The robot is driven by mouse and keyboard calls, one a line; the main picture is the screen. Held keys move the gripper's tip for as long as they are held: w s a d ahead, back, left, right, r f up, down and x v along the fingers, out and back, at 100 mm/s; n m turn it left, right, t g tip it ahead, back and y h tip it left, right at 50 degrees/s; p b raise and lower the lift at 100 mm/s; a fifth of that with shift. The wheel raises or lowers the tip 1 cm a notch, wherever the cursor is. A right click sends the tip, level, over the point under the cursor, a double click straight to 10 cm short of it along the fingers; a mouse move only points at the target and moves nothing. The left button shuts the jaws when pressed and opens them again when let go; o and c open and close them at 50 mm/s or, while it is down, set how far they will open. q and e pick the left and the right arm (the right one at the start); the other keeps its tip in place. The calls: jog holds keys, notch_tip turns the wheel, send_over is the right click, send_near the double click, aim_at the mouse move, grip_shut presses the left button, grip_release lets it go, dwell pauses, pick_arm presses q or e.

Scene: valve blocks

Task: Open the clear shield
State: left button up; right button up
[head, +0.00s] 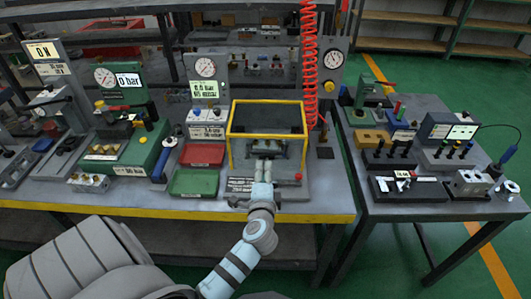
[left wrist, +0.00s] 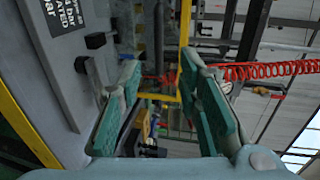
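The clear shield has a yellow frame (head: 267,136) and stands over a grey test station in the middle of the main bench. Its clear panels are hard to make out. Part of the yellow frame also shows between and beyond my fingers in the left wrist view (left wrist: 186,30). My left gripper (head: 263,162) is low at the front of the shield, its fingers pointing to the back of the bench. In the left wrist view its green-padded fingers (left wrist: 160,65) are spread with a gap between them and hold nothing. My right gripper is not in view.
A red coiled hose (head: 309,50) hangs behind the shield's right side. A red tray (head: 202,155) and a green tray (head: 192,182) lie left of the station. A red button (head: 298,176) is at its front right. A side table (head: 440,205) holds several blocks.

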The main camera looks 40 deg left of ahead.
aim_at(265, 153)
pick_arm(q)
jog(key=b+x, duration=0.1)
jog(key=x, duration=1.1)
jog(key=shift+w+f+b, duration=0.1)
jog(key=shift+w+b, duration=0.25)
jog(key=shift+b, duration=0.05)
grip_shut()
